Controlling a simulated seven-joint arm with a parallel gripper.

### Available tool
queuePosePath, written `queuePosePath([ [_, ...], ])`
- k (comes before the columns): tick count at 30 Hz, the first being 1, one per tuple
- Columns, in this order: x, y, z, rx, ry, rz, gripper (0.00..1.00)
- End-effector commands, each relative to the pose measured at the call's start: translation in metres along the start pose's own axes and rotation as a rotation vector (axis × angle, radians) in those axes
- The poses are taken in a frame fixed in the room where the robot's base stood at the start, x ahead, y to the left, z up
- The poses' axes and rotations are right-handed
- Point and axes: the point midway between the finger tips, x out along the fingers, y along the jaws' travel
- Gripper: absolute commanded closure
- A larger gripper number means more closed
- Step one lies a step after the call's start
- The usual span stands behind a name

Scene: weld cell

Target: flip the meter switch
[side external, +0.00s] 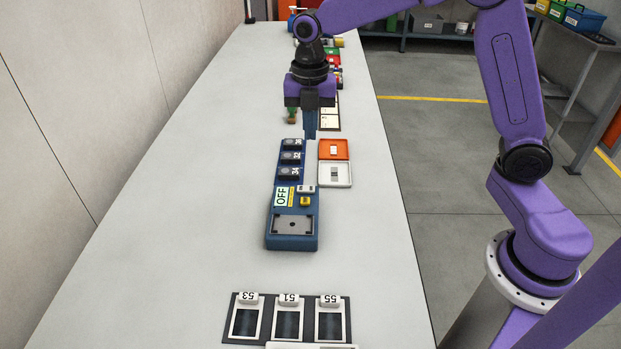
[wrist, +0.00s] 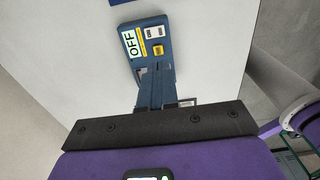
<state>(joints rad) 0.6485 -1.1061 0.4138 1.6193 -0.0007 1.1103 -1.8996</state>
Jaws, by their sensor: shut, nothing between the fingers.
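In the wrist view the OFF label (wrist: 132,44), white switch piece (wrist: 154,31) and yellow switch (wrist: 158,50) are clear.
An orange tray (side external: 334,150) and a white tray (side external: 334,175) lie right of the meter. A dark holder with numbered white frames (side external: 288,318) lies at the near end. More items stand at the far end. The table left of the meter is clear.

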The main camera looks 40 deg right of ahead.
Motion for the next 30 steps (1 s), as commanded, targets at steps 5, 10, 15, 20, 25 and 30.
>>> queuePosePath([
  [5, 0.008, 0.0, 0.0, 0.001, 0.001, -0.002, 1.0],
  [10, 0.034, -0.001, 0.0, 0.001, 0.002, -0.005, 1.0],
  [15, 0.066, -0.001, 0.0, 0.002, 0.002, -0.005, 1.0],
  [20, 0.095, -0.001, 0.0, 0.002, 0.001, -0.004, 1.0],
  [25, 0.121, -0.001, 0.0, 0.002, 0.001, -0.003, 1.0],
  [30, 0.136, -0.001, -0.001, 0.002, 0.001, -0.002, 1.0],
])
